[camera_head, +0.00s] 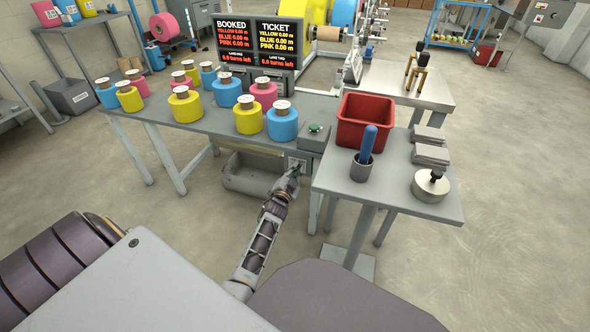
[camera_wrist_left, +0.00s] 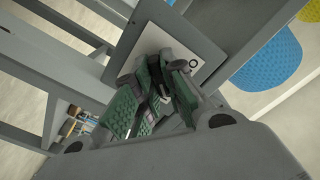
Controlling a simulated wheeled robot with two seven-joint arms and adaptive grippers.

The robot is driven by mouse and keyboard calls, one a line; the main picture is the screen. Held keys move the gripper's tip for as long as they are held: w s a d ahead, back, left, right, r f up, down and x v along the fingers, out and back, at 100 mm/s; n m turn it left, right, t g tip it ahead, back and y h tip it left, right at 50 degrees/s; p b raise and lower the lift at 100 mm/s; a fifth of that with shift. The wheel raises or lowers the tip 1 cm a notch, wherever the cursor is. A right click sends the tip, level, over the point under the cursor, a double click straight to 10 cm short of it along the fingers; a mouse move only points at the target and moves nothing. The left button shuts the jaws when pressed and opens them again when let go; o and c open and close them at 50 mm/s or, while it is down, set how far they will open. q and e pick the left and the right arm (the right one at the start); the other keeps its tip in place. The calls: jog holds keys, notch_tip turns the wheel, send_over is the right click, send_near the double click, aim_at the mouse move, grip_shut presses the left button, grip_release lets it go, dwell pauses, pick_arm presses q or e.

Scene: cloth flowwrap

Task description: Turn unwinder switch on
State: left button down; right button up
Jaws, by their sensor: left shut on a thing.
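The unwinder switch is on a pale plate (camera_head: 298,162) on the front of the grey bench, below the tabletop. In the left wrist view the plate (camera_wrist_left: 205,49) appears tilted, with a round mark at its edge. My left gripper (camera_head: 293,173) reaches up to the plate from the front. In the left wrist view its green-padded fingers (camera_wrist_left: 163,80) are closed together on the dark switch handle in front of the plate. The fingers hide most of the handle, so I cannot tell its exact position. My right gripper is not in view.
A grey box with a green button (camera_head: 314,131) sits on the bench above the plate. Several coloured rolls (camera_head: 248,117) stand on the tabletop. A grey bin (camera_head: 248,177) is below. A side table (camera_head: 390,185) with a red bin (camera_head: 365,120) stands close on the right.

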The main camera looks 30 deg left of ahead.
aim_at(298, 145)
pick_arm(q)
jog(key=shift+m, duration=0.6)
jog(key=c, duration=1.5)
grip_release()
jog(key=shift+r, duration=0.2)
jog(key=shift+r, duration=4.85)
